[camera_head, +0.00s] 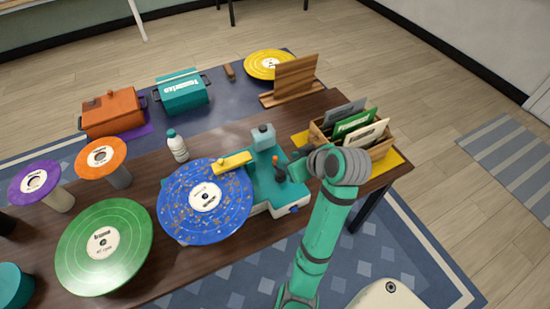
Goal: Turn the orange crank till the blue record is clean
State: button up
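The blue record (176,204) lies flat on a teal record-cleaning machine (262,190) at the table's front edge. Tan specks of dirt are scattered over its blue surface around the white label. A yellow bar (231,162) reaches over its upper right part. The orange crank (275,160) shows as a small orange piece on the machine's right side, partly hidden. My gripper (291,170) is close to the crank, at its right. Its fingers are dark and small, and I cannot tell whether they touch or hold the crank.
A green record (75,250) lies left of the blue one. A white bottle (177,146) stands behind it. Orange (101,152) and purple (35,178) discs stand on the left. A wooden crate of sleeves (382,147) sits close behind my wrist. A wooden stand (295,76) is farther back.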

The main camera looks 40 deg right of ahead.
aim_at(276, 159)
jog(key=shift+n, duration=0.3)
jog(key=x, duration=1)
jog(key=shift+w+a, duration=0.1)
jog(key=shift+w, duration=0.1)
jog(key=shift+c, duration=0.5)
grip_shut()
